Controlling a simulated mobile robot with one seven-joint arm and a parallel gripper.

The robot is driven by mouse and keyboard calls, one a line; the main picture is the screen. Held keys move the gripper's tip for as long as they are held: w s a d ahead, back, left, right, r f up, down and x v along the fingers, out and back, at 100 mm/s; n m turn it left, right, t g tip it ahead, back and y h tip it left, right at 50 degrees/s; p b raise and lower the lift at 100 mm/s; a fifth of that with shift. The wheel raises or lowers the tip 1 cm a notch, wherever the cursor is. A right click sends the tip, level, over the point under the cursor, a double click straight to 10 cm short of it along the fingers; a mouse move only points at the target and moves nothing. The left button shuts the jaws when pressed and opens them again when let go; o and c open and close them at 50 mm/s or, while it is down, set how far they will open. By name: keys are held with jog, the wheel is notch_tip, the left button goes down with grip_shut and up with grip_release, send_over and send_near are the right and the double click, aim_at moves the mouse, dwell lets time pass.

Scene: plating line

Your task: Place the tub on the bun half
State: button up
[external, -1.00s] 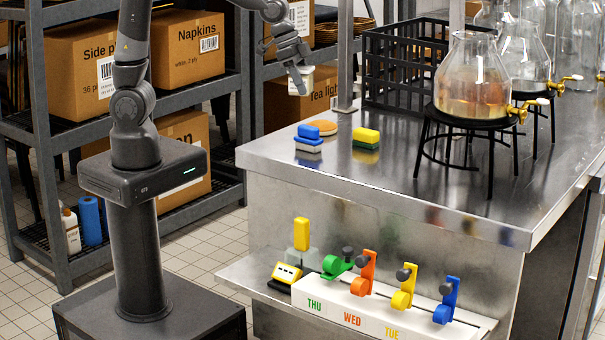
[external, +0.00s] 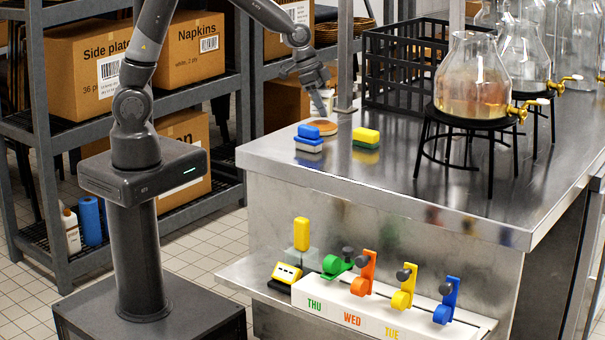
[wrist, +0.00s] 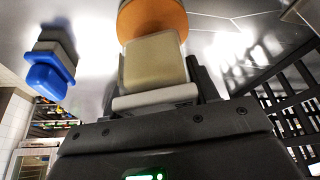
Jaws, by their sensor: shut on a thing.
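The tub (wrist: 155,65) is a small tub with a beige top and a whitish rim. It also shows in the external view (external: 327,98), partly behind the fingers. My gripper (external: 323,108) is shut on it, just above the steel counter. The bun half (external: 322,127) is a flat orange-brown disc on the counter near its back left edge. In the wrist view the bun half (wrist: 152,18) lies right beyond the tub, which overlaps its edge. I cannot tell whether the tub touches the bun half.
A blue and grey block (external: 308,139) stands close beside the bun half, and a yellow and green block (external: 366,139) stands to the right. A black crate (external: 400,75) is behind. A glass dispenser (external: 473,85) stands on a black stand. The front middle of the counter (external: 390,180) is clear.

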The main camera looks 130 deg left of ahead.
jog(key=shift+f, duration=0.8)
jog(key=shift+f, duration=0.1)
jog(key=o, duration=1.1)
jog(key=v, duration=1.2)
